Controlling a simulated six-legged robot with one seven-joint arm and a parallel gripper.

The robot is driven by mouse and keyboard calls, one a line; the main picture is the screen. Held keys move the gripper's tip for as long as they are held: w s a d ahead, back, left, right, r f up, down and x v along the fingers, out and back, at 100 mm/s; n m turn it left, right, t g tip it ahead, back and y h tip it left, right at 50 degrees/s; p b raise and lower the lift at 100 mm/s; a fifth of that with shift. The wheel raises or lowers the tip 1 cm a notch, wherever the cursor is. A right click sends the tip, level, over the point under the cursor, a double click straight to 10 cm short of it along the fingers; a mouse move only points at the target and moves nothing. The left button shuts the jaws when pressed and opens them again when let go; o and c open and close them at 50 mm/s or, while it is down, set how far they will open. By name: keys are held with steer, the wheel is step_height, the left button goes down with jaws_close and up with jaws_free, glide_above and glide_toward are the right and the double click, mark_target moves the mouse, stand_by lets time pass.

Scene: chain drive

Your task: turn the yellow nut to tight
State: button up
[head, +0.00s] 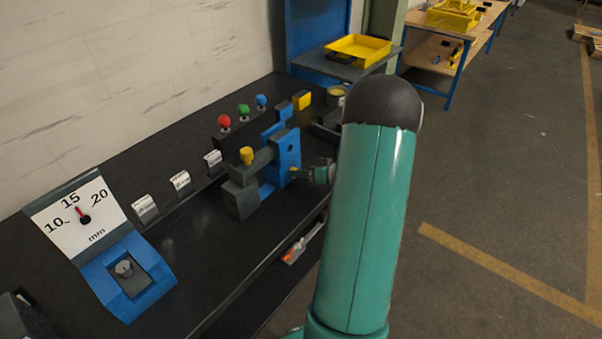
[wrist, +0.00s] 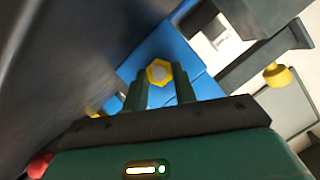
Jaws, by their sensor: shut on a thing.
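The yellow nut (wrist: 159,72) sits on the face of a blue block (wrist: 150,45) in the wrist view, with a grey centre showing. My gripper (wrist: 161,82) has its two green fingers on either side of the nut and is shut on it. In the head view the blue block (head: 287,150) stands on the dark bench, and my gripper (head: 304,173) reaches its right face. There a small yellow bit of the nut (head: 293,170) shows; the rest is hidden. The nut's tightness cannot be told from these views.
A dial gauge (head: 80,208) marked in mm stands at the bench's left, its red pointer near 15. A yellow knob (head: 246,155) sits on the grey bracket beside the block. Red (head: 224,121), green (head: 243,110) and blue (head: 261,101) knobs stand behind. Floor at right is clear.

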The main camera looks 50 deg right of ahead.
steer(key=o, duration=1)
steer(key=v, duration=1.4)
steer(key=shift+w, duration=0.1)
